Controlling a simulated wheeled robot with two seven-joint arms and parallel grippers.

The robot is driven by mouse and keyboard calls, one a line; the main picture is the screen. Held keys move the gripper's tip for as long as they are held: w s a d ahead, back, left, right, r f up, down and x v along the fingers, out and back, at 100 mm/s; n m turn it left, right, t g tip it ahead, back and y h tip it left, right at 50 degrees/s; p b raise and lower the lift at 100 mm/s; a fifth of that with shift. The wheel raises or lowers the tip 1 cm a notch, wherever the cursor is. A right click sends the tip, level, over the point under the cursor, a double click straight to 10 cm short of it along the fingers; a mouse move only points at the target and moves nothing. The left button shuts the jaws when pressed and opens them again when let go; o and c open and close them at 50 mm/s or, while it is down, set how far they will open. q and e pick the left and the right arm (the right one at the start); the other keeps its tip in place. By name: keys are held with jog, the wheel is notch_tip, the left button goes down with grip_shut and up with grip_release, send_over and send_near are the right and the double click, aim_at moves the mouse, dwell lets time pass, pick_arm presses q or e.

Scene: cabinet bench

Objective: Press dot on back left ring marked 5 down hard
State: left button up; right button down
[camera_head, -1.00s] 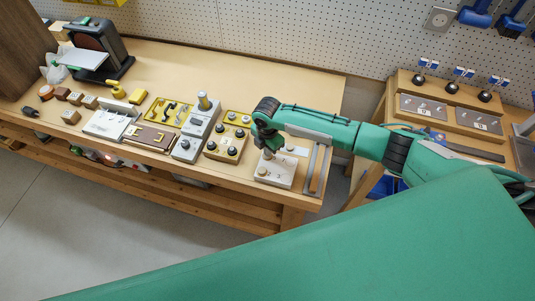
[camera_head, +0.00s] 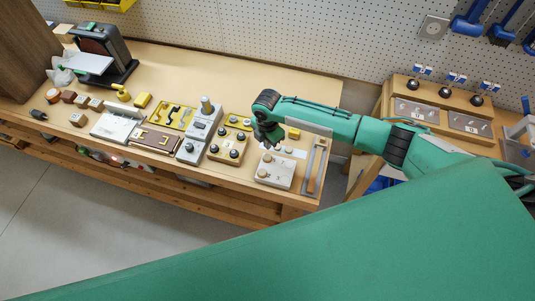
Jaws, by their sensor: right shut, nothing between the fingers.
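A light grey block (camera_head: 275,171) with round tan dots on its top lies near the front edge of the bench. Its back left dot (camera_head: 267,158) shows just below my right gripper. The number 5 is too small to read. My right gripper (camera_head: 268,143) is shut and empty, pointing down above the back left part of the block, apart from it as far as I can tell. My left gripper is not in view.
A tan block with dark knobs (camera_head: 228,147) stands left of the grey block. A long grey and brown strip (camera_head: 314,168) lies to its right. A yellow block (camera_head: 294,133) is behind.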

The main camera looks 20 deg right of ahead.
notch_tip(320, 180, up, 4)
jog(key=shift+r+p, duration=0.2)
jog(key=shift+p, duration=0.95)
